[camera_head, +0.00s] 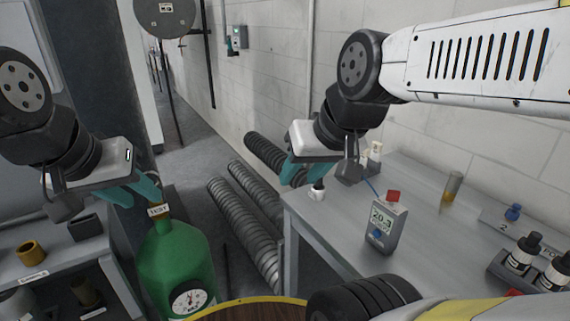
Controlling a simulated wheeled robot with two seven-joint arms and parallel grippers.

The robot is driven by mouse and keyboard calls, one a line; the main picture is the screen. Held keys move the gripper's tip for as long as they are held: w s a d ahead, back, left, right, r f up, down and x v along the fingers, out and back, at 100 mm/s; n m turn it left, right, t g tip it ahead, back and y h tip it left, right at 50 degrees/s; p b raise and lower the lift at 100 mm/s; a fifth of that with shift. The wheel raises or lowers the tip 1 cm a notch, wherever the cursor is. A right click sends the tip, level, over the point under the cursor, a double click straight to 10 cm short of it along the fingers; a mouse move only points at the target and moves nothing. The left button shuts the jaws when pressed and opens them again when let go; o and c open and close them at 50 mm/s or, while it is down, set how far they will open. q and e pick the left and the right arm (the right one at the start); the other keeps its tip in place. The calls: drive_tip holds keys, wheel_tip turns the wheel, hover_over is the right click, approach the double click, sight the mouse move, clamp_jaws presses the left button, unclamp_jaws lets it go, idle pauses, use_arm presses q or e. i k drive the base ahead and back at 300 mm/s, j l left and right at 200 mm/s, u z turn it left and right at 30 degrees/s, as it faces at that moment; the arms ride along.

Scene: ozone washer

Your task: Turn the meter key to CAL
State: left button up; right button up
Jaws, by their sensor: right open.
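The grey handheld meter (386,222) stands upright on the right-hand bench, with a lit display reading about 20.3. A small blue knob (376,236), which looks like its key, sits below the display; its setting is too small to read. A red part (393,196) shows at the meter's top. My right gripper (305,170) is open, with teal fingers over the bench's left edge, left of and above the meter and apart from it. A small white item with a dark top (317,191) stands just below its fingers. My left gripper (136,194) is at the left, above the green cylinder; its finger gap is unclear.
The grey bench (335,226) also holds dark bottles (522,252) in a rack, a blue knob (513,212) on a plate marked 2, and an amber tube (453,186). A green gas cylinder (176,262) with a gauge and ribbed hoses (246,230) stand left of it.

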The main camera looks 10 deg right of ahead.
sight(393, 195)
drive_tip(key=z, duration=1.55)
